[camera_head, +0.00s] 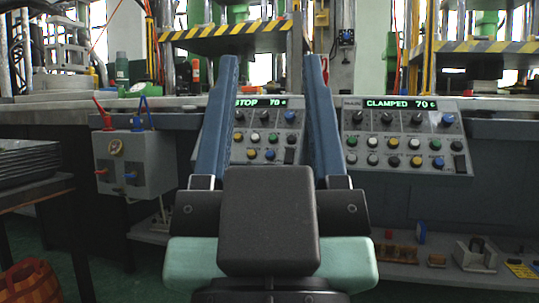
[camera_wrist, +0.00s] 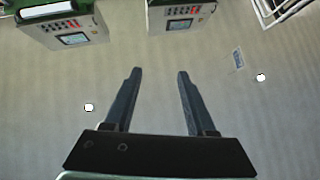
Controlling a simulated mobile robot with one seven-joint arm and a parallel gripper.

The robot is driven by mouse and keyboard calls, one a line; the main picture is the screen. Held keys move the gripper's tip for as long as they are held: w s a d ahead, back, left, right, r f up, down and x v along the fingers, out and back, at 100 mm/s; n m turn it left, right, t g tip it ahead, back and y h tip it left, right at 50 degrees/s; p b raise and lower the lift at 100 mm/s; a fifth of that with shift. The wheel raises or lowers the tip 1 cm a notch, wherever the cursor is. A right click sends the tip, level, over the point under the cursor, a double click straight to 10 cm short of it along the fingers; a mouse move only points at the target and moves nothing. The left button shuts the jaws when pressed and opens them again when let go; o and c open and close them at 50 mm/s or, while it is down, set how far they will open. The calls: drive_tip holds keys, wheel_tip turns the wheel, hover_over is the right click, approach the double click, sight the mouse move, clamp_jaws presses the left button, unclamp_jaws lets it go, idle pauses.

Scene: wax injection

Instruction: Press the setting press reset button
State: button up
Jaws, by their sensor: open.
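Two grey control panels stand ahead in the head view. The left panel (camera_head: 259,126) has a display (camera_head: 260,102) reading STOP 70 and is partly hidden by my fingers. The right panel (camera_head: 379,134) has a display (camera_head: 400,104) reading CLAMPED 70. Both carry black knobs and small green, white, yellow and blue buttons. Their button labels are too small to read, so I cannot tell which is the reset button. My gripper (camera_head: 273,60) is open and empty, its raised fingers framing the left panel. The wrist view also shows the open gripper (camera_wrist: 160,72), apart from any button.
A grey box (camera_head: 135,163) with red and blue levers hangs left of the panels. Stacked trays (camera_head: 30,165) stand at far left. A low shelf (camera_head: 395,268) holds small parts at right. The wrist view shows two boxes with screens (camera_wrist: 74,39) (camera_wrist: 182,24) at top.

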clamp_jaws()
idle(1.5)
